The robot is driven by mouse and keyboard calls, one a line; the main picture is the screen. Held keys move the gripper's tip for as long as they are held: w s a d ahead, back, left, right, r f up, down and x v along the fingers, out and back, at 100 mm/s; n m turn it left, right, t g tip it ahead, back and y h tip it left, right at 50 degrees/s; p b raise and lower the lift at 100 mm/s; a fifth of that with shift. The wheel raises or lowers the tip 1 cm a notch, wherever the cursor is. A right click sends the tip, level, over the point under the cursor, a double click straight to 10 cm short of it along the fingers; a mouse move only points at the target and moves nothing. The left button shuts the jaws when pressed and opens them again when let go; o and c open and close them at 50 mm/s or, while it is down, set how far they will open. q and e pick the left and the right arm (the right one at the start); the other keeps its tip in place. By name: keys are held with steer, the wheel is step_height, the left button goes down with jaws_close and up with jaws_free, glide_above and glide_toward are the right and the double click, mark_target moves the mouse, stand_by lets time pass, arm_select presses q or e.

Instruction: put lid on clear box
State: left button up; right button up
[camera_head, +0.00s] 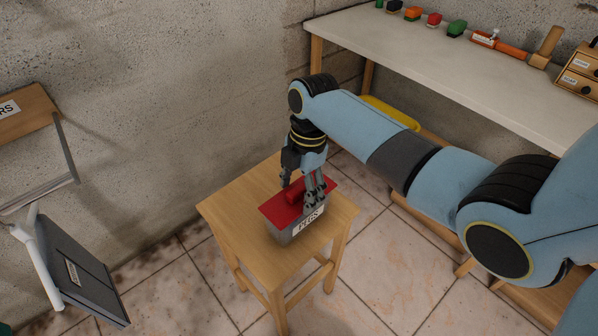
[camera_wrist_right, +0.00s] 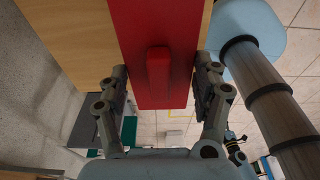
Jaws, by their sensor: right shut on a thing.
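The box stands on a small wooden table (camera_head: 240,225). My right gripper (camera_head: 304,188) reaches down from above with its fingers at the lid. In the right wrist view the fingers (camera_wrist_right: 160,78) are on both sides of the lid. The lid looks slightly askew over the box; I cannot tell whether it rests fully on the rim. My left gripper is not in view.
A white-topped bench (camera_head: 450,70) with several small coloured items and small drawers (camera_head: 580,75) stands at the back right. A yellow item (camera_head: 390,110) lies beneath it. A wooden shelf (camera_head: 25,115) is on the left wall. A dark grey panel (camera_head: 80,270) stands at lower left.

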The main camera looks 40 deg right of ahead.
mark_target(297, 190)
steer(key=shift+f+b, duration=0.3)
steer(key=shift+f, duration=0.25)
steer(key=o, duration=1.2)
steer(key=shift+o, duration=0.3)
steer(key=shift+o, duration=0.5)
step_height(297, 190, up, 5)
steer(key=p, duration=0.5)
steer(key=shift+r+p, duration=0.1)
steer(key=shift+p, duration=0.25)
